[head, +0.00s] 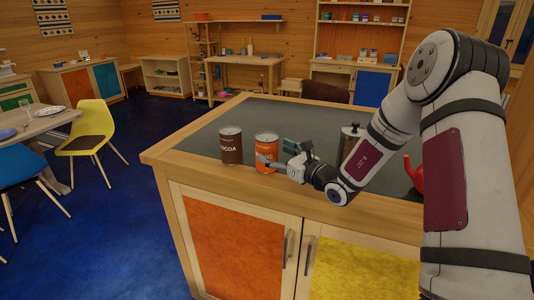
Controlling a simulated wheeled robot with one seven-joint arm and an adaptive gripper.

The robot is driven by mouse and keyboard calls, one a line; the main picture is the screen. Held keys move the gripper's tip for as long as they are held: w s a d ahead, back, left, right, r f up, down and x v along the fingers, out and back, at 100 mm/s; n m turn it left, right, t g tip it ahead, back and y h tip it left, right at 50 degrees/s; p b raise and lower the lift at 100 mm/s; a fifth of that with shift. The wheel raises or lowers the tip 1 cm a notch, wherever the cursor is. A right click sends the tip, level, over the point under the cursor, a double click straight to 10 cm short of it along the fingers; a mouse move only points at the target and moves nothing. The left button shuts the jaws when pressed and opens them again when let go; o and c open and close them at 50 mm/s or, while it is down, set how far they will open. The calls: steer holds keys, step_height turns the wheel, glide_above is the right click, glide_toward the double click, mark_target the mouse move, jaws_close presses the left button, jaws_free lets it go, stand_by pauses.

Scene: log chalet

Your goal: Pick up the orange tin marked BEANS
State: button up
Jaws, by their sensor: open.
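The orange tin (266,145) stands upright on the dark top of the wooden cabinet island (205,140), near its front left corner. Its label is partly covered and I cannot read it fully. My gripper (274,155) is open at the tin's right front, with one finger in front of the tin and the other at its right side. I cannot tell whether the fingers touch it. A brown tin (231,147) marked with letters ending in "COA" stands just left of the orange tin.
A metal-lidded canister (350,139) stands to the right behind my arm, with a red kettle-like object (414,172) farther right, partly hidden. The counter behind the tins is clear. A yellow chair (90,127) stands on the left floor.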

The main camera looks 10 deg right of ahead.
steer(key=x, duration=0.4)
steer(key=shift+r, duration=0.1)
steer(key=shift+c, duration=0.6)
steer(key=c, duration=1.3)
steer(key=shift+r, duration=0.1)
